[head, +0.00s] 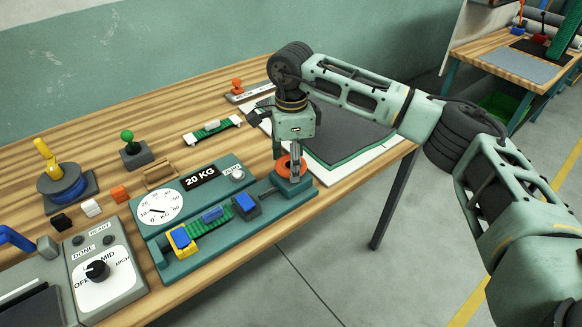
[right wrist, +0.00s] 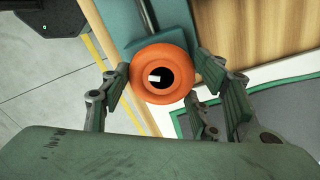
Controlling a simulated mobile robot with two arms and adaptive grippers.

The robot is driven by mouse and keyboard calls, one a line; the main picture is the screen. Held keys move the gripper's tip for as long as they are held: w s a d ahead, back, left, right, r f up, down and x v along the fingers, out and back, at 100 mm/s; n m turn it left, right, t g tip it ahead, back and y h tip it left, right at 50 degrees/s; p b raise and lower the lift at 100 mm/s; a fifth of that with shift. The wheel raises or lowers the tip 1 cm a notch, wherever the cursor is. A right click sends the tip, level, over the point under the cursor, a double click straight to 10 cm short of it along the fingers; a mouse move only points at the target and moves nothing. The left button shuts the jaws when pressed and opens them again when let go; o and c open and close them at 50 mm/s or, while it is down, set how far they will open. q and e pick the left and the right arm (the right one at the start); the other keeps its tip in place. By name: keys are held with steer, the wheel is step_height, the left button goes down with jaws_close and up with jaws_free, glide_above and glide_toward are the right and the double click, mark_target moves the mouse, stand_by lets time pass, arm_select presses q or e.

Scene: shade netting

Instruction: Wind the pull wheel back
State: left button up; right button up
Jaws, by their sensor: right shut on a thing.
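The pull wheel (head: 283,168) is an orange ring at the right end of a teal test bench (head: 150,243) on the wooden table. In the right wrist view the wheel (right wrist: 143,88) shows its dark centre hole with a pale piece inside. My right gripper (head: 293,168) comes down on the wheel from above and is shut on it, its fingers partly hiding it in the head view. In the right wrist view the fingers of my right gripper (right wrist: 165,80) stand on both sides of the wheel. My left gripper is not in view.
The bench carries a round dial (head: 160,207), a "20 KG" label (head: 201,177), a blue block (head: 246,204) and a yellow-and-blue clamp (head: 182,241). A grey control box (head: 105,270) stands at left. Right of the wheel lies a dark mat (head: 350,140); the table edge is close in front.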

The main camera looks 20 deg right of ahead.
steer(key=n+b, duration=0.1)
steer(key=n, duration=0.1)
steer(key=shift+f+n, duration=0.15)
steer(key=shift+n, duration=0.25)
steer(key=shift+n+b, duration=0.7)
steer(key=shift+n, duration=0.5)
steer(key=shift+s, duration=0.1)
steer(key=o, duration=1.1)
steer(key=shift+r, duration=0.25)
step_height(320, 180, up, 12)
steer(key=shift+f, duration=0.2)
